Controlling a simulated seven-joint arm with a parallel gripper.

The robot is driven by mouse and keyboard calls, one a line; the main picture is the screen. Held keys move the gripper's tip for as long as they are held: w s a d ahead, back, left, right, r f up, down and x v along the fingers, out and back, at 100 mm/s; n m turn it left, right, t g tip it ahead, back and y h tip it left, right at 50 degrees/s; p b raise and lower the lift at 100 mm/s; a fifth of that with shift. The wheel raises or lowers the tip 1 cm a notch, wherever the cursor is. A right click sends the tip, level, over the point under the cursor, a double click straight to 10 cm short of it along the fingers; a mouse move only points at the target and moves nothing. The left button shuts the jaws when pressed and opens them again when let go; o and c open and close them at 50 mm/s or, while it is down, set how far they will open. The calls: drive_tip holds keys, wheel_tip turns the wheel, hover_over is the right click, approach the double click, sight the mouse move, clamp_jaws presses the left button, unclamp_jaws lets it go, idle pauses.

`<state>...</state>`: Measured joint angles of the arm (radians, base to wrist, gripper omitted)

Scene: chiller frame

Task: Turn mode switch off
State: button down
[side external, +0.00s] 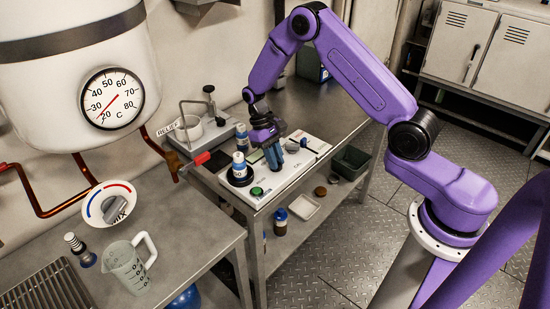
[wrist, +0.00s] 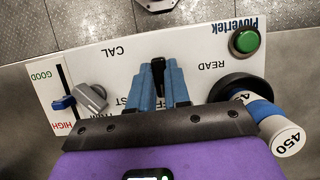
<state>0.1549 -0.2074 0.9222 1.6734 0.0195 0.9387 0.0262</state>
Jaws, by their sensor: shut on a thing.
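The instrument panel (side external: 262,205) is a white plate on the bench; in the wrist view its face (wrist: 190,42) has the words CAL and READ around my fingers, with other labels partly covered. My gripper (side external: 275,168) points down onto the panel. In the wrist view my gripper (wrist: 159,68) has its blue fingers closed around a dark piece, the mode switch (wrist: 158,66), in the middle of these labels. Most of the switch is hidden by the fingers, so its exact setting cannot be read.
A green button (wrist: 245,40) and a blue-and-white cylinder marked 450 (wrist: 284,137) are right of my fingers. A grey knob (wrist: 91,97) and a blue slider (wrist: 64,103) are left. A measuring jug (side external: 126,266) stands on the near-left counter.

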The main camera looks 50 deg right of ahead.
drive_tip(key=c, duration=1.1)
unclamp_jaws()
drive_tip(key=shift+r, duration=0.1)
drive_tip(key=v, duration=1.7)
drive_tip(key=shift+r, duration=0.15)
drive_tip(key=shift+a, duration=0.1)
